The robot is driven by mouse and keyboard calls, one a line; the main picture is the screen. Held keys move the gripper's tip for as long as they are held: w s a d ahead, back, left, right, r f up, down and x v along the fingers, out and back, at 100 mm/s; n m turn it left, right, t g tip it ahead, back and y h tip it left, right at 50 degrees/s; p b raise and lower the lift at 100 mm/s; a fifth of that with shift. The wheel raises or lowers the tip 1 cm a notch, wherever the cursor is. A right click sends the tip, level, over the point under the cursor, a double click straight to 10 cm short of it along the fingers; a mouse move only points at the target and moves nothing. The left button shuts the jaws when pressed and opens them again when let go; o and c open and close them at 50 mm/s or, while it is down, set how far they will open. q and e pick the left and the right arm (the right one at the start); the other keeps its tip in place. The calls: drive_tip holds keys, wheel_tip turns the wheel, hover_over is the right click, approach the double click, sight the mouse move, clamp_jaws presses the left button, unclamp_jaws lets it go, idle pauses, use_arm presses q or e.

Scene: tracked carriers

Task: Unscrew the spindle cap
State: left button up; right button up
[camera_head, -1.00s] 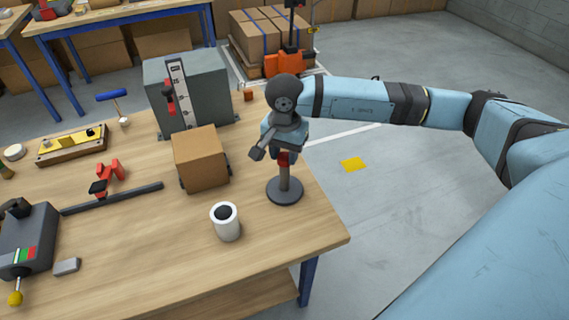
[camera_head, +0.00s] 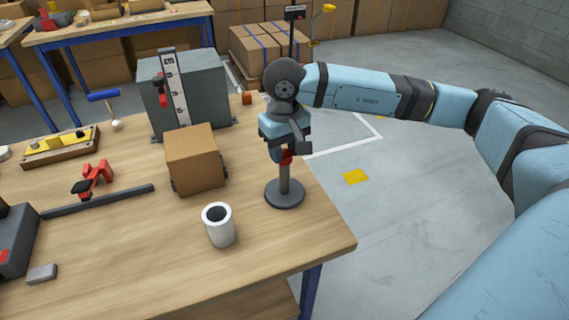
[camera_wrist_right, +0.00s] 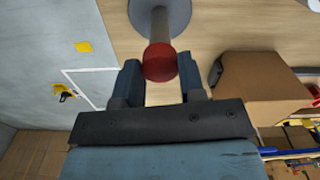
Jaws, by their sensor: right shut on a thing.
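The red spindle cap (camera_head: 287,159) sits at the top of a grey upright post on a dark round base (camera_head: 285,196), near the right edge of the wooden table. My right gripper (camera_head: 281,156) comes down from above and is shut on the cap, hiding part of it. In the right wrist view the rounded red cap (camera_wrist_right: 159,61) shows between the two blue-grey fingers, with the post (camera_wrist_right: 160,25) beyond it. My left gripper is in neither view now.
A white cup (camera_head: 219,227) stands in front and left of the spindle. A cardboard box (camera_head: 195,160) stands to its left, with a grey block (camera_head: 200,90) behind. A dark bar (camera_head: 98,202) lies farther left. The table's front right is clear.

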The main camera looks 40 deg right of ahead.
drive_tip(key=n+b, duration=0.2)
drive_tip(key=n, duration=0.1)
drive_tip(key=n+b, duration=0.1)
drive_tip(key=shift+f+n, duration=0.25)
drive_tip(key=shift+n, duration=0.05)
drive_tip(key=shift+r+n, duration=0.25)
drive_tip(key=shift+n, duration=0.35)
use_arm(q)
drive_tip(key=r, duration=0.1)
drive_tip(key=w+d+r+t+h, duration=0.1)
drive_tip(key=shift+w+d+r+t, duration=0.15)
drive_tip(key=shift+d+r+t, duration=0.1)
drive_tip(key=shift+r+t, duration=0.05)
